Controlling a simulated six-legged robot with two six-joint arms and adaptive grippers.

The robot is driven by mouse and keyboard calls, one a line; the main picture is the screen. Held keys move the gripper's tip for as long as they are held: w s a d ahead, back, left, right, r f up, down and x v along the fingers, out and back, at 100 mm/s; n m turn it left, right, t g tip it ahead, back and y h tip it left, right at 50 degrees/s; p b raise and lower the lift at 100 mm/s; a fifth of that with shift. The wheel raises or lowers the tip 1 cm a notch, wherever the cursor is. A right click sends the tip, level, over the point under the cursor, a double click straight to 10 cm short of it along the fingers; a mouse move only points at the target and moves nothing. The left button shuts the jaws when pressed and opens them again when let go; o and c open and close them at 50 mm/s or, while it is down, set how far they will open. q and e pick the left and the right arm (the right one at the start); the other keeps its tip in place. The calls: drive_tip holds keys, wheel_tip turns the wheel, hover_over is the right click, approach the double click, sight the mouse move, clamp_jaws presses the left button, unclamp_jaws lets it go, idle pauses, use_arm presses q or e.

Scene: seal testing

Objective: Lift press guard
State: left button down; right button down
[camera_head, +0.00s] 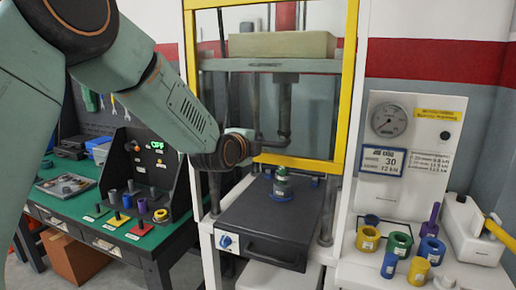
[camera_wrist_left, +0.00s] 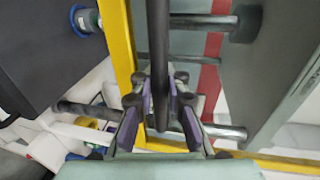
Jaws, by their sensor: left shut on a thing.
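The press guard (camera_head: 297,163) is a yellow frame with a clear pane at the front of the white press. Its lower bar hangs above the black press bed (camera_head: 255,222). My left arm reaches in from the left, and my left gripper (camera_head: 252,138) is at the guard's dark handle (camera_head: 285,110). In the left wrist view my left gripper (camera_wrist_left: 160,108) is shut on the dark handle bar (camera_wrist_left: 158,45), with a finger on each side. The yellow guard frame (camera_wrist_left: 118,45) runs beside it. The fingertips are partly hidden by my wrist in the head view. My right gripper is not in view.
A green and metal part (camera_head: 281,185) stands on the press bed. A green-topped bench (camera_head: 110,235) with colored pegs is at left. Several colored rings, including a yellow ring (camera_head: 367,238), stand on the white right table near a gauge panel (camera_head: 400,150).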

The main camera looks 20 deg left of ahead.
use_arm(q)
drive_tip(key=shift+r+p, duration=0.6)
drive_tip(key=shift+r, duration=0.65)
drive_tip(key=c, duration=1.8)
unclamp_jaws()
drive_tip(key=shift+s, duration=0.1)
drive_tip(key=o, duration=0.4)
drive_tip(key=shift+s+r, duration=0.2)
drive_tip(key=shift+s, duration=0.1)
drive_tip(key=shift+o, duration=0.2)
drive_tip(key=shift+w+f, duration=0.15)
drive_tip(key=shift+w, duration=0.15)
drive_tip(key=v, duration=1.2)
